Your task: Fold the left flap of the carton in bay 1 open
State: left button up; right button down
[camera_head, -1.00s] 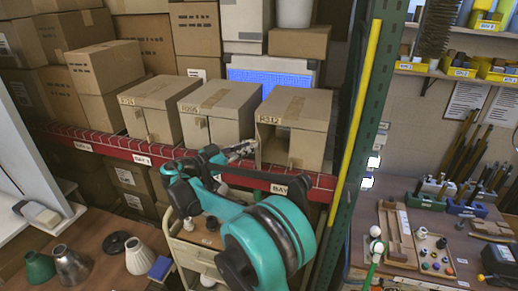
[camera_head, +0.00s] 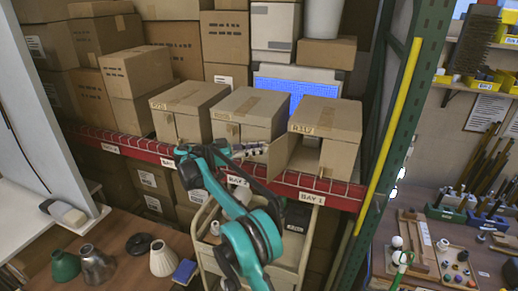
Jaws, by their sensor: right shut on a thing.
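The carton (camera_head: 328,115) above the bay 1 label (camera_head: 311,198) is the rightmost of three brown cartons on the red shelf. The fingertips are small and partly hard to make out. My right arm comes up from the bottom middle. My left gripper is not in view.
Two more cartons stand to the left, the middle one (camera_head: 250,108) close behind my gripper. A green rack post (camera_head: 395,130) with a yellow strip rises on the right. A cart (camera_head: 290,250) stands below the shelf. Lamp shades (camera_head: 97,265) stand on the table at lower left.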

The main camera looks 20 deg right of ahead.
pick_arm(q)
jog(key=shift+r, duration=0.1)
pick_arm(e)
jog(key=shift+w+d+r, duration=0.1)
jog(key=shift+d+r, duration=0.25)
jog(key=shift+d, duration=0.15)
jog(key=c, duration=1.7)
grip_release()
jog(key=shift+c, duration=0.2)
jog(key=shift+d+f, duration=0.1)
jog(key=shift+d, duration=0.4)
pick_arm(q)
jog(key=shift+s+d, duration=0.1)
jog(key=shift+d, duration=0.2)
pick_arm(e)
jog(key=shift+a, duration=0.15)
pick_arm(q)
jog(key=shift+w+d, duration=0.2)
pick_arm(e)
jog(key=w+a, duration=0.1)
jog(key=a, duration=0.6)
jog(key=shift+w+a+f, duration=0.15)
jog(key=shift+w+a, duration=0.05)
jog(key=shift+a, duration=0.2)
jog(key=shift+a, duration=0.1)
